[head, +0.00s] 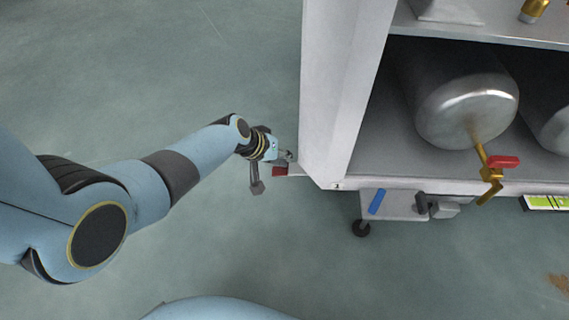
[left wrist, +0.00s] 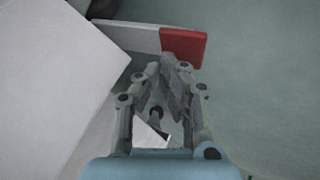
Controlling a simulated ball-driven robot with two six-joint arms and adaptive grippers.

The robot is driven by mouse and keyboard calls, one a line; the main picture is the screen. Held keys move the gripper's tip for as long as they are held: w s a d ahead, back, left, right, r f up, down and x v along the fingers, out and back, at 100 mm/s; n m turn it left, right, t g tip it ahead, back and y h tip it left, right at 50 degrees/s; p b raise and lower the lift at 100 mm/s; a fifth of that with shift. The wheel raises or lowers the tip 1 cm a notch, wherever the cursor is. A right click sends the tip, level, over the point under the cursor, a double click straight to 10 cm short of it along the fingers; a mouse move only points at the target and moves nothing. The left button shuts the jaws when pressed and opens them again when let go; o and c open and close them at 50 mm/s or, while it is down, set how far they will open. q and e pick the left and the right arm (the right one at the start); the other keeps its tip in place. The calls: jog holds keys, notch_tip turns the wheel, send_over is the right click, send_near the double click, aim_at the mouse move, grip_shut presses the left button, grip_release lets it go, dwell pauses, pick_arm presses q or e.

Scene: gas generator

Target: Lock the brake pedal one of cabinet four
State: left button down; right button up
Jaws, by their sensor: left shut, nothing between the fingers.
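A red brake pedal (head: 279,171) on a pale bar sticks out from the lower left side of the white cabinet (head: 341,95). In the left wrist view the red pedal (left wrist: 184,46) and its bar (left wrist: 128,36) lie just beyond my fingertips. My left gripper (head: 287,156) is at the pedal, close to the cabinet's lower corner, and partly covers the pedal and bar in the head view. In the left wrist view its fingers (left wrist: 177,64) are drawn together with nothing between them. I cannot tell whether they touch the pedal. My right gripper is not in view.
A metal tank (head: 466,105) with a red-handled brass valve (head: 503,161) lies on the shelf. The floor (head: 230,60) left of the cabinet is clear apart from my arm.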

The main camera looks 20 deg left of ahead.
pick_arm(q)
jog(key=shift+f, duration=0.55)
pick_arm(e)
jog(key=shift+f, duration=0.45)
pick_arm(q)
jog(key=shift+f, duration=0.8)
dwell(0.4)
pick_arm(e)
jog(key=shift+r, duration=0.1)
pick_arm(q)
jog(key=shift+r+p, duration=1.85)
jog(key=shift+r, duration=0.75)
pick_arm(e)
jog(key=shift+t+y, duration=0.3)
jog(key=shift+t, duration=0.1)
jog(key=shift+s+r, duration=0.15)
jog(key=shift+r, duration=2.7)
pick_arm(q)
notch_tip(320, 180, up, 5)
jog(key=p, duration=0.4)
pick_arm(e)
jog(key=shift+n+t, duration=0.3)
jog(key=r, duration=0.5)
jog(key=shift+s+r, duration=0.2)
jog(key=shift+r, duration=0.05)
